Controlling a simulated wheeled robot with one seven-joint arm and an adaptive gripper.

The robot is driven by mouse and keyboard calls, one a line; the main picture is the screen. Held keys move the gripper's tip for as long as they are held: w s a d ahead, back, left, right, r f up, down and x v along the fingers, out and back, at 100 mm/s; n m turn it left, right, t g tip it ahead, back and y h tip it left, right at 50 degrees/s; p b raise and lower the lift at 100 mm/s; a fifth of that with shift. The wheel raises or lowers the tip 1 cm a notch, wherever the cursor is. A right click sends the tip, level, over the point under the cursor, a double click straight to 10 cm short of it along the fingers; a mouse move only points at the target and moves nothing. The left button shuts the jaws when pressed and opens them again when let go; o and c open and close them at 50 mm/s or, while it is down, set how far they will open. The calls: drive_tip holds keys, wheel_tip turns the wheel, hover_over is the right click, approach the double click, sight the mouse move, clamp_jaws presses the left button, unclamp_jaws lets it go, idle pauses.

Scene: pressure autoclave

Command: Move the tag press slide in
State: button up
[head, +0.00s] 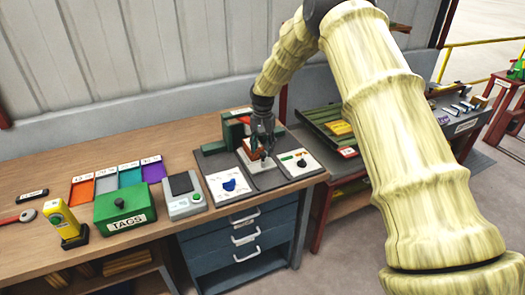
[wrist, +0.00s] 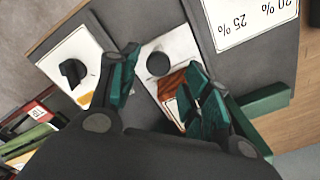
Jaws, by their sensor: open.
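The tag press (head: 236,128) is a green upright block at the back of a dark mat on the bench, with a reddish-brown part at its front. Its pale slide (head: 268,180) sticks out toward the front of the bench. In the wrist view the slide (wrist: 152,50) carries a dark round knob (wrist: 158,64), beside the brown part. My gripper (head: 264,150) is over the press and slide, pointing down. In the wrist view my gripper (wrist: 162,62) has its teal fingers apart, with the knob between them in the picture. I cannot tell whether they touch it.
White panels with a blue dial (head: 229,185) and a dark knob (wrist: 73,72) flank the slide. A green TAGS box (head: 124,208), a grey device (head: 184,194), a yellow device (head: 66,226) and coloured trays (head: 106,182) stand left. Green racks (head: 325,130) lie right.

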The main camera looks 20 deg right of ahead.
wheel_tip(320, 180, up, 10)
idle(0.4)
idle(0.4)
